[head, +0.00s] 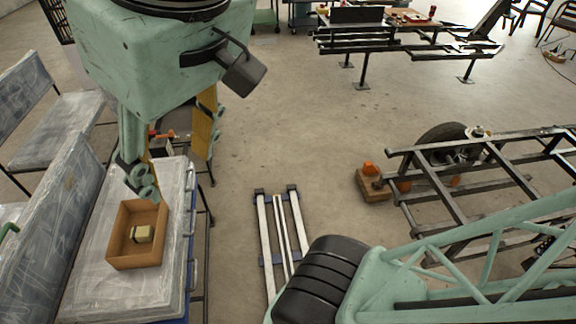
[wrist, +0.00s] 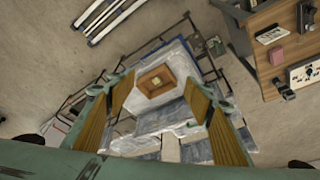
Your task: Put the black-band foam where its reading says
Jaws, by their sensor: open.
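A small cream foam block (head: 143,234) with a dark band lies inside an open wooden box (head: 122,262) on a pale, scuffed bench top at the left. The block is also in the wrist view (wrist: 155,80), small inside the box (wrist: 146,92); any reading is too small to make out. My gripper (head: 176,170) is open and empty, above and just behind the box in the head view. In the wrist view its yellow-padded fingers (wrist: 158,88) stand wide apart, with the box well beyond them.
A padded bench seat (head: 50,225) stands left of the box. White rails (head: 280,230) lie on the floor at centre. A metal frame (head: 450,185) with a wheel is at the right. Floor between is mostly clear.

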